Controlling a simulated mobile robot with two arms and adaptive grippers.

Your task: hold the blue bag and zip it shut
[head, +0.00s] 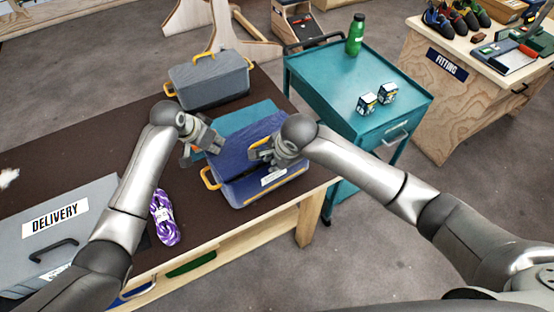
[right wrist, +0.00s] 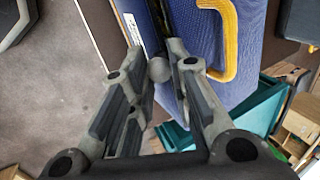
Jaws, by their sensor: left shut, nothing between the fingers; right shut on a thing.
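The blue bag (head: 240,192) sits on the dark worktable in the head view. A dark line runs across it between its upper part and its front, which has a white label. A yellow handle shows at its left end, and one shows in the right wrist view (right wrist: 232,35). My right gripper (head: 258,153) is at the bag's upper right. In the right wrist view its fingers (right wrist: 158,72) are closed around a small grey round knob, seemingly the zip pull, beside the blue fabric. My left gripper (head: 204,148) is shut and empty at the bag's upper left; contact is unclear.
A grey case (head: 208,82) with yellow handles stands behind. A teal mat (head: 247,116) lies behind the bag. Purple rope (head: 164,218) and a grey delivery box (head: 60,235) are at left. A teal cart (head: 340,75) stands right, with a green bottle (head: 355,35).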

